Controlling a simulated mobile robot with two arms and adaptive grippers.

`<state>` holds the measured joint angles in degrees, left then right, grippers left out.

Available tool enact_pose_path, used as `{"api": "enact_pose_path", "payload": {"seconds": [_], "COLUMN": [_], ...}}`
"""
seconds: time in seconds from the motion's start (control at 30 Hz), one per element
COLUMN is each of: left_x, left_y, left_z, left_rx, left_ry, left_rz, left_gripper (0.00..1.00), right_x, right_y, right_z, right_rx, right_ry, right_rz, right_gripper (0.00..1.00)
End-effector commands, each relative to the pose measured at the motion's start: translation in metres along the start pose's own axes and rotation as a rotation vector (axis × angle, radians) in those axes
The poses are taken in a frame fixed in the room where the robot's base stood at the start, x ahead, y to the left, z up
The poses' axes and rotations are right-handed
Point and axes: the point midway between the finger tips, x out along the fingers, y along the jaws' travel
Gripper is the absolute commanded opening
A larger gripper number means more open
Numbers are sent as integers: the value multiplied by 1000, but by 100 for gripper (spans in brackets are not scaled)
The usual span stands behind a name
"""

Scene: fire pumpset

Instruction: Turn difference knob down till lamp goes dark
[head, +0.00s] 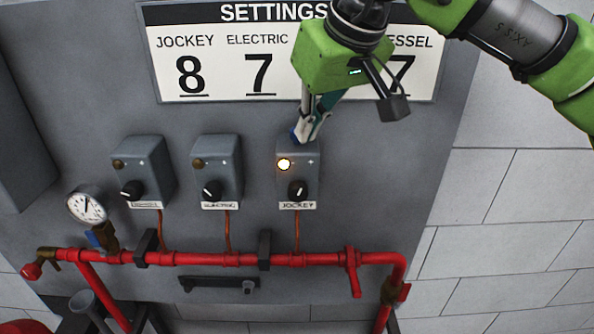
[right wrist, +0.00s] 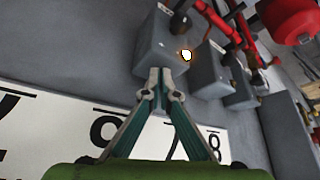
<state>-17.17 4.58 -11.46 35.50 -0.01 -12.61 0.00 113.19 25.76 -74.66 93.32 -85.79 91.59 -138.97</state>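The grey JOCKEY control box (head: 311,168) is on the panel, with its round lamp (head: 284,164) lit and a black knob (head: 297,190) on its front. The lit lamp also shows in the right wrist view (right wrist: 186,56). My right gripper (head: 300,137) is at the top of this box, pointing down. In the right wrist view its fingers (right wrist: 160,91) meet in a V at the box's top edge, close together. Whether anything small is between the tips is hidden. No separate difference knob can be made out. My left gripper is out of view.
The ELECTRIC box (head: 228,160) and DIESEL box (head: 152,160) stand to the left, their lamps dark. A SETTINGS sign (head: 215,38) reads 8 under JOCKEY and 7 under ELECTRIC. A pressure gauge (head: 87,204) and red pipes (head: 200,259) lie lower.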

Motion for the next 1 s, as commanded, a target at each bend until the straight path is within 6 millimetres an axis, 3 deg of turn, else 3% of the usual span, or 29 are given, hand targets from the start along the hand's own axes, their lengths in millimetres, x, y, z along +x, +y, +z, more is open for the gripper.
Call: {"api": "enact_pose_path", "payload": {"seconds": [0.37, 0.8, 1.0], "left_x": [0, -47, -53], "left_y": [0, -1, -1], "left_z": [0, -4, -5], "left_rx": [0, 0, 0], "left_ry": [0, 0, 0], "left_rz": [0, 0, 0], "left_gripper": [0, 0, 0], "right_x": [-5, -51, -57], "right_y": [1, 0, 1], "right_z": [7, -19, -22], "right_rx": [2, 1, 0], "right_ry": [-4, -2, -2], "right_rz": [2, 1, 1], "right_gripper": [0, 0, 0]}}
